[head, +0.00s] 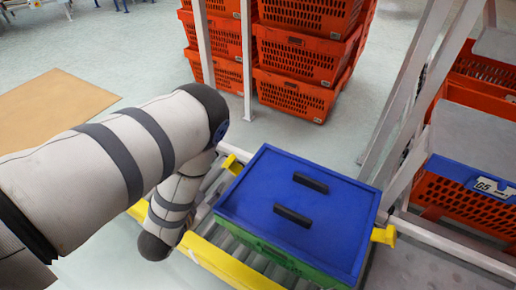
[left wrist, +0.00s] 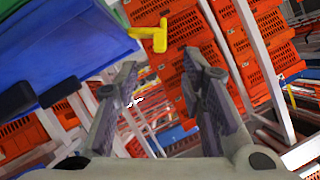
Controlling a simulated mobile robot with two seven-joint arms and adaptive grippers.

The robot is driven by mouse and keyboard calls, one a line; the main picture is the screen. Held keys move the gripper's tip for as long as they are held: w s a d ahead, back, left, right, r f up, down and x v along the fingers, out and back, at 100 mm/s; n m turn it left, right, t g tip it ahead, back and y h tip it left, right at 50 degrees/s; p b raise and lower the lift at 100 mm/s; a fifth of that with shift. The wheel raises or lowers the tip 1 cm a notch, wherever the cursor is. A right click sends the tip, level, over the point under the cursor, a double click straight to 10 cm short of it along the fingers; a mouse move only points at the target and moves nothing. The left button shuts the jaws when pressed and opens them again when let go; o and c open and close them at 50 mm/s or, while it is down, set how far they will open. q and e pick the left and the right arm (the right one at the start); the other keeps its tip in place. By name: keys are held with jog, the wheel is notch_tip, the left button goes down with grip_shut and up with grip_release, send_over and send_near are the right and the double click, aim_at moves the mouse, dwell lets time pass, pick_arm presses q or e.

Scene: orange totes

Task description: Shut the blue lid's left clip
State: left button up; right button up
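The blue lid (head: 300,215) lies flat on a green tote (head: 262,246) and has two black handles. Its left clip (head: 232,164) is yellow and sticks outward from the lid's left edge. In the left wrist view the yellow clip (left wrist: 150,36) juts from the blue lid (left wrist: 60,45), just beyond my fingertips and apart from them. My left gripper (left wrist: 158,66) is open with nothing between its fingers. In the head view my left arm mostly hides that gripper, beside the lid's left edge. My right gripper is in neither view.
A second yellow clip (head: 384,236) sticks out at the lid's right side. The tote stands on a roller conveyor with a yellow rail (head: 228,262). Stacked orange totes (head: 300,52) stand behind, and white frame posts (head: 412,95) rise at the right.

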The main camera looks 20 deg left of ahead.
aim_at(230, 160)
pick_arm(q)
jog(key=x, duration=0.4)
jog(key=b+x, duration=0.1)
jog(key=x, duration=0.3)
jog(key=r+b+x, duration=0.1)
jog(key=x, duration=0.3)
jog(key=shift+w+d, duration=0.15)
jog(key=shift+d, duration=0.15)
jog(key=shift+w, duration=0.35)
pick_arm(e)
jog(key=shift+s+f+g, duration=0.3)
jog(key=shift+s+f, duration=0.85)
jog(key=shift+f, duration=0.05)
pick_arm(q)
jog(key=shift+c, duration=0.3)
grip_shut()
